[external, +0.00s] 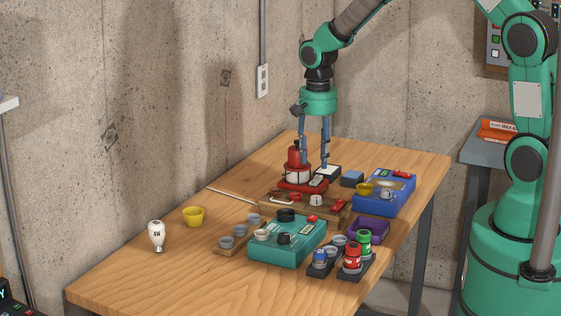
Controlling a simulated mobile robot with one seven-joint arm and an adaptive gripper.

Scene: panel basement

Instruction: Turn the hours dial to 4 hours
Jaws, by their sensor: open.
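My gripper (314,164) is open and points down over the back middle of the table, its blue fingers spread. It is by a red device (303,188) with a white round band, and I cannot tell whether the fingers touch it. A teal box (262,249) with black and pale knobs stands in front. A blue box (372,203) at the right carries a pale round dial (386,195) and a yellow cup. The labels are too small to read, so I cannot tell which is the hours dial or where it is set.
Grey cups in a wooden holder (230,248) sit beside the teal box. Red and green jars (353,256) stand at the front right. The table's left front (160,280) is clear.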

